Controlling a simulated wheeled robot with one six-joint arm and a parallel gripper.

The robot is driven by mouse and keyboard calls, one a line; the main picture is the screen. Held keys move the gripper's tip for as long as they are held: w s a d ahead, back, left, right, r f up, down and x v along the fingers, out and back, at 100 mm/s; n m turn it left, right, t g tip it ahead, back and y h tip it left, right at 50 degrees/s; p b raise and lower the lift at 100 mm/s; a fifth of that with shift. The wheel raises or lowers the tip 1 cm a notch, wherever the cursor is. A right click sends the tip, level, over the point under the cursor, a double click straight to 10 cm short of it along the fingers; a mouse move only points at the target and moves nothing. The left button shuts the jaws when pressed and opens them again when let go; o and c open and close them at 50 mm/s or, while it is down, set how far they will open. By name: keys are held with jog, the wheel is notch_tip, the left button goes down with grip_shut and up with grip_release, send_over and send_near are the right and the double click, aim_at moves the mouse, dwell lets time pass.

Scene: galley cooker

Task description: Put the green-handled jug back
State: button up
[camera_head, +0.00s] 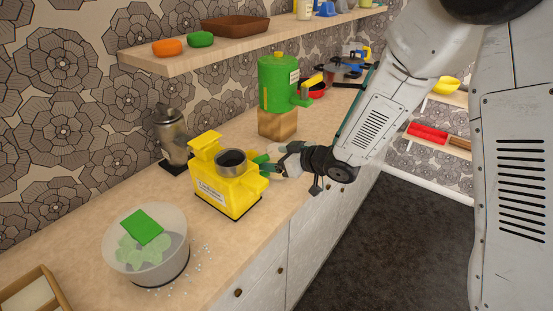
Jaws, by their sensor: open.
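The green-handled jug (231,158) is a small grey metal vessel with a dark inside. It sits upright in the top of a yellow machine (228,191) on the counter. Its green handle (261,158) points right, towards my gripper. My gripper (272,166) is open, with its fingers at or just beside the handle. The arm comes in from the right. Whether the fingers touch the handle is too small to tell.
A steel pot (172,135) stands behind the yellow machine. A clear bowl (146,262) with a green block stands front left. A green dispenser (277,82) stands on a wooden block (277,124) behind my gripper. A wall shelf (150,62) hangs above. Front counter (225,260) is partly clear.

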jog(key=v, duration=1.1)
jog(key=shift+s+d+r, duration=0.15)
jog(key=shift+d+r, duration=0.1)
jog(key=shift+d, duration=0.05)
jog(key=s+d+r+m+h, duration=0.2)
jog(key=d+r+m+h, duration=0.15)
jog(key=d+h, duration=0.4)
jog(key=s+d+r+m+h, duration=0.3)
jog(key=d+r+h, duration=0.15)
jog(key=d, duration=0.55)
jog(key=s+r+m+g, duration=0.2)
jog(key=s+g, duration=0.1)
jog(key=s, duration=0.9)
jog(key=s+r+m+g+y, duration=0.1)
jog(key=s+g, duration=0.3)
jog(key=s, duration=0.7)
jog(key=shift+s+a+r+m, duration=0.4)
jog(key=shift+a+r+m, duration=0.05)
jog(key=shift+a, duration=0.05)
